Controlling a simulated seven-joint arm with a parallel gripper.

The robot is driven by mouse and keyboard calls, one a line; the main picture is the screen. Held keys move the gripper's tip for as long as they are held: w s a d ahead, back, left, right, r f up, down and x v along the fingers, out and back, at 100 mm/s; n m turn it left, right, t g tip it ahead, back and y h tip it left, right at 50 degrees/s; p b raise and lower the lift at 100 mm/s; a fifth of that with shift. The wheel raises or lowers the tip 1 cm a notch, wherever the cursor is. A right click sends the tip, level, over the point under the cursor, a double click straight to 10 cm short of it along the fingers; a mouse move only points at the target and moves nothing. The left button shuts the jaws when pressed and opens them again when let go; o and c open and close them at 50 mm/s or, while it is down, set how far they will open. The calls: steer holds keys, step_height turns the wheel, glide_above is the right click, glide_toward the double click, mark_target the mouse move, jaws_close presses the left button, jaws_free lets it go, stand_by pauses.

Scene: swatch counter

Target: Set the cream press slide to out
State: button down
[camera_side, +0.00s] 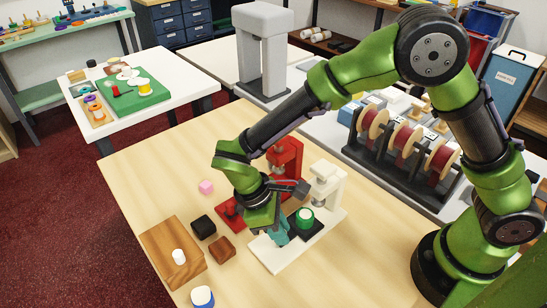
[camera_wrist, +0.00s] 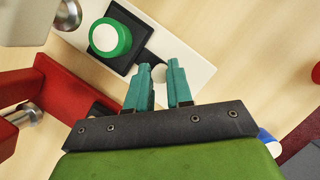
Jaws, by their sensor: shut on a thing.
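The cream press (camera_side: 327,183) stands on the table with its long pale base (camera_wrist: 190,55) pointing toward the front left. Its black slide (camera_side: 312,232) lies on that base, seen also in the wrist view (camera_wrist: 125,62). A green ring-shaped piece with a white top (camera_side: 304,218) sits on the slide; it shows in the wrist view (camera_wrist: 110,38). My gripper (camera_side: 281,238) points down at the slide's front end. In the wrist view its teal fingers (camera_wrist: 161,72) are closed around a pale round knob (camera_wrist: 160,71) at the end of the slide's narrow dark arm. The fingers partly hide the knob.
A red press (camera_side: 287,160) stands close behind and left of the cream one. The table's front right is clear.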

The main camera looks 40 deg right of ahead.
steer(key=a, duration=0.4)
steer(key=shift+a, duration=0.35)
steer(key=c, duration=1)
jaws_free()
steer(key=shift+d, duration=0.1)
steer(key=v, duration=1.7)
